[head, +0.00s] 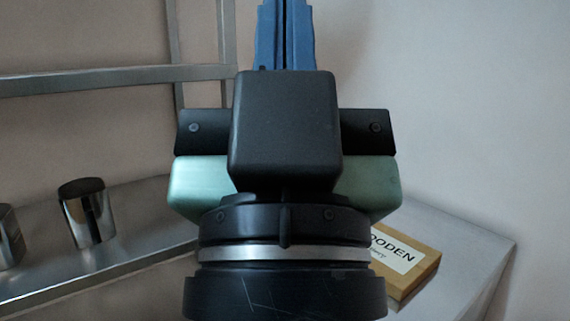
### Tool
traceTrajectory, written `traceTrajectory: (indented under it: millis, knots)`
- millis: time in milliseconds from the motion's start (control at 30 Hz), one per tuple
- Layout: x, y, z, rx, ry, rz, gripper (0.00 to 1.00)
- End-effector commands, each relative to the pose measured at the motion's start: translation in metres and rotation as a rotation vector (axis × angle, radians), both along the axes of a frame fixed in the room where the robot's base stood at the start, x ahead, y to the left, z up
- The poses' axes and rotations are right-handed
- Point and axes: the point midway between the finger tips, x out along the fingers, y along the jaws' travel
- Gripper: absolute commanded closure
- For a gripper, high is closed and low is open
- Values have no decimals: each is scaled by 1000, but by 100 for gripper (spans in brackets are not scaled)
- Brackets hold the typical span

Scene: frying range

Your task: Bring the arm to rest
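My gripper (285,20) points upward in the middle of the head view, with its blue fingers at the top edge. The fingers lie side by side with only a thin dark line between them, so it looks shut. Nothing shows between them, but the tips run out of the picture. The black housing and pale green body of my gripper hide the middle of the scene. My gripper appears apart from everything else in view.
A metal shelf (120,228) runs along the wall. A shiny metal cup (87,212) stands on it at the left, with another metal object (9,238) cut off. A wooden box (408,262) with a white label lies at the right, partly hidden. A metal frame (110,80) stands at upper left.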

Motion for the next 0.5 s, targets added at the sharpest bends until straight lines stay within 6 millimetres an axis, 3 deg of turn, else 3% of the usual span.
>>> traceTrajectory:
  millis: [33,300,500]
  knots:
    - [0,0,33,-1,1,-1,100]
    - [1,0,115,-1,1,0,100]
    - [1,0,160,-1,2,0,100]
